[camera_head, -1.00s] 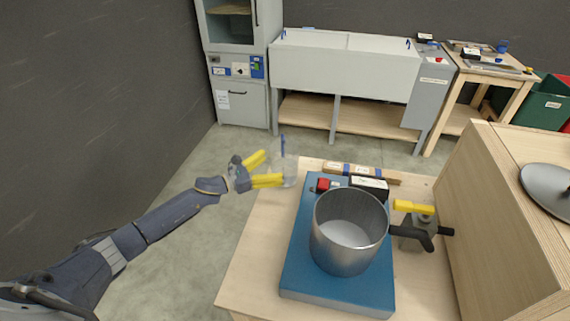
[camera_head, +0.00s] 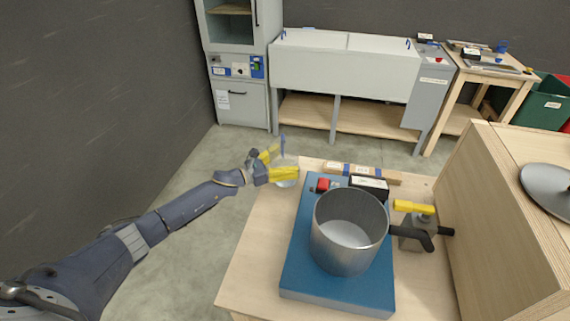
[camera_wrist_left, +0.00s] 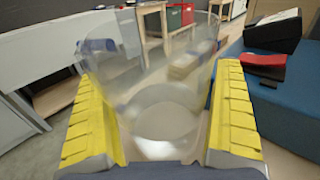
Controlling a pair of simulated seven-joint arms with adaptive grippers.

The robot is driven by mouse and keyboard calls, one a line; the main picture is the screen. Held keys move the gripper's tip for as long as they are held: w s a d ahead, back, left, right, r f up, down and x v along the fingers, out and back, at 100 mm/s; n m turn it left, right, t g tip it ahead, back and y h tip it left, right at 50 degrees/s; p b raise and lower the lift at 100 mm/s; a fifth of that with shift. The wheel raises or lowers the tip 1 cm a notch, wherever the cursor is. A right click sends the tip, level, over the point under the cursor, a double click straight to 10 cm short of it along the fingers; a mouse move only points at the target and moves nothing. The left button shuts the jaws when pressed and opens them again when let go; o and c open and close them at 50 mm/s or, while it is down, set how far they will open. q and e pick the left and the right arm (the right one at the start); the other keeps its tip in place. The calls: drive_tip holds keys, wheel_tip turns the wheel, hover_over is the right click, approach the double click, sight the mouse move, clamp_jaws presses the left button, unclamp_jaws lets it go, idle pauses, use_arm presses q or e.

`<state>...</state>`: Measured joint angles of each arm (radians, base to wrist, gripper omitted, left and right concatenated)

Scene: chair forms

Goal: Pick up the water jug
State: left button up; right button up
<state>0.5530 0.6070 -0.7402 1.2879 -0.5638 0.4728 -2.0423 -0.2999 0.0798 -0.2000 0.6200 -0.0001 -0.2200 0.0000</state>
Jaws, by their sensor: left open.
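The water jug (camera_wrist_left: 155,95) is a clear, see-through vessel. In the left wrist view it stands upright between the two yellow fingers of my left gripper (camera_wrist_left: 160,130), which are spread on either side of it. In the head view the jug (camera_head: 287,180) is faint at the far left corner of the wooden table, partly hidden behind the fingers. A blue upright part, perhaps its handle, shows above it. My left gripper (camera_head: 284,164) is open around the jug. I cannot tell whether a finger touches it.
A large metal pot (camera_head: 347,250) with a black handle stands on a blue slab (camera_head: 335,296) on the wooden table (camera_head: 243,280). Small black and red items lie behind the pot. A wooden cabinet (camera_head: 500,220) bounds the right side.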

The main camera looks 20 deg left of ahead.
use_arm(q)
drive_tip(key=shift+r, duration=0.1)
drive_tip(key=c, duration=1.5)
drive_tip(key=shift+r, duration=0.15)
drive_tip(key=shift+r, duration=9.65)
